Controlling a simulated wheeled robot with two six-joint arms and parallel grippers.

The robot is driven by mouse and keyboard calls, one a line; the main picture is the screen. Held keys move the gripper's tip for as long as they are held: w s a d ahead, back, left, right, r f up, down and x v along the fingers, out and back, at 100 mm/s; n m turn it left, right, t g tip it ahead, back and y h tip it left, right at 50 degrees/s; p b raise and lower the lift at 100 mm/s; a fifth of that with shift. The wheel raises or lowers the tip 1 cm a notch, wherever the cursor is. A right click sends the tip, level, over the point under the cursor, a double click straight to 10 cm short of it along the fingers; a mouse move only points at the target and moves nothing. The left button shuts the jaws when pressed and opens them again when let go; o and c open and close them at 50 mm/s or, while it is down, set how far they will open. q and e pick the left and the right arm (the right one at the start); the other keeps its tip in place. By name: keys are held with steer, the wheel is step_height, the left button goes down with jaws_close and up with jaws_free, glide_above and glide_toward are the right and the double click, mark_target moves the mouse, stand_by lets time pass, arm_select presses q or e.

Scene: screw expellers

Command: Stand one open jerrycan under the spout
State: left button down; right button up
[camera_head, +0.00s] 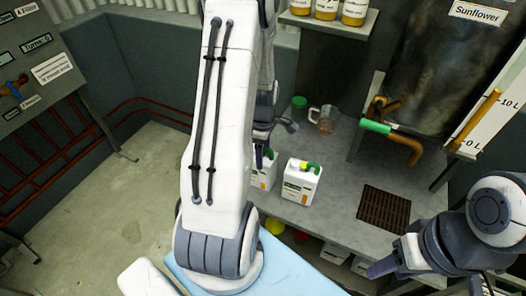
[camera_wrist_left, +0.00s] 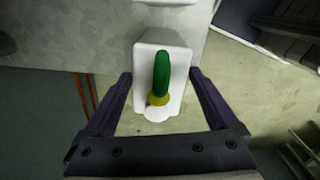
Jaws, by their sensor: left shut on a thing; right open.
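My left gripper (camera_head: 268,158) is shut on a white jerrycan (camera_head: 264,178), mostly hidden behind my arm in the head view. In the left wrist view this jerrycan (camera_wrist_left: 174,70) sits between the two fingers, with a green handle and a yellow ring at its mouth; I cannot tell if it is open. A second white jerrycan (camera_head: 301,183) with a green handle and yellow top stands upright on the bench just right of it. The copper spout (camera_head: 405,147) with a green lever juts from the sunflower tank (camera_head: 430,75), above a dark grate (camera_head: 384,208). My right gripper (camera_head: 385,266) is open and empty, at the lower right.
A measuring jug (camera_head: 324,119) and a green-lidded container (camera_head: 299,106) stand at the back of the grey bench (camera_head: 340,205). A shelf (camera_head: 330,22) with several jars is above. Bench surface between the second jerrycan and the grate is clear.

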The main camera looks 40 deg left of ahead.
arm_select(q)
steer(key=shift+f, duration=0.2)
jaws_free()
step_height(320, 180, up, 12)
steer(key=shift+r, duration=0.25)
steer(key=s+d+r+m, duration=0.1)
steer(key=d+r+m, duration=0.1)
steer(key=d+m, duration=0.65)
steer(key=s+d+r+m, duration=0.2)
steer(key=d+m, duration=0.3)
steer(key=d, duration=0.6)
steer(key=s+d+r+m+h, duration=0.1)
steer(key=s+d+m, duration=1)
steer(key=s+m, duration=0.3)
steer(key=m, duration=0.3)
steer(key=shift+d, duration=0.25)
steer(key=shift+w, duration=0.1)
